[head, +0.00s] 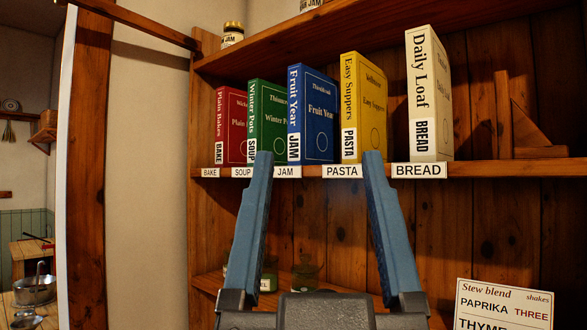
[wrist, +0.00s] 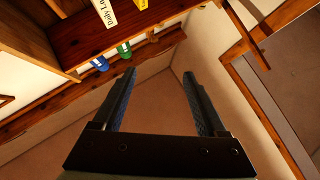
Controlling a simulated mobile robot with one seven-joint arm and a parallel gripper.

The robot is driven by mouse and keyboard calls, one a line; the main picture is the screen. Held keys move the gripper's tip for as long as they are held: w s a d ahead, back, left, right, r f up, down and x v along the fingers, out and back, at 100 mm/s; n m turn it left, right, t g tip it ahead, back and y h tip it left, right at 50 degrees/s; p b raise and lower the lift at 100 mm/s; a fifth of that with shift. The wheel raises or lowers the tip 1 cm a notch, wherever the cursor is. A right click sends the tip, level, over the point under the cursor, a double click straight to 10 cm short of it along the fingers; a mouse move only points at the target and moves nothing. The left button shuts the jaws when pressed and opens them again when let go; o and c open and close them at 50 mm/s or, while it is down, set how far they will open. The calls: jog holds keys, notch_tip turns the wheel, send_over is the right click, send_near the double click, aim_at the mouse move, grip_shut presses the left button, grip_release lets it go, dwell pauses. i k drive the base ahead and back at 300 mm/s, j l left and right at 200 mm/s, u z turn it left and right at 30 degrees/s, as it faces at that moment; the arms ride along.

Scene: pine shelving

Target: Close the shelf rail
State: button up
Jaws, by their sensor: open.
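A long wooden bar (head: 135,20) runs from the top of the shelf's left post out to the upper left, away from the shelf front. It looks like the shelf rail standing swung open; its far end is cut off by the picture's edge. My gripper (head: 318,156) is open and empty, its two blue fingers pointing up in front of the shelf board (head: 480,168). It is to the right of the bar and below it. In the wrist view my gripper (wrist: 160,74) shows open with nothing between the fingers. I cannot tell the bar for sure there.
Red (head: 231,125), green (head: 268,120), blue (head: 312,112), yellow (head: 364,105) and cream (head: 429,95) books stand upright on the board above labels. A wooden bookend (head: 530,125) is at right. A recipe card (head: 503,303) is at lower right. Jars stand below.

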aim_at(105, 9)
jog(key=i+j+z, duration=0.1)
jog(key=j+z, duration=0.2)
jog(key=i+j+z, duration=0.1)
jog(key=j+z, duration=0.55)
jog(key=i+j, duration=0.05)
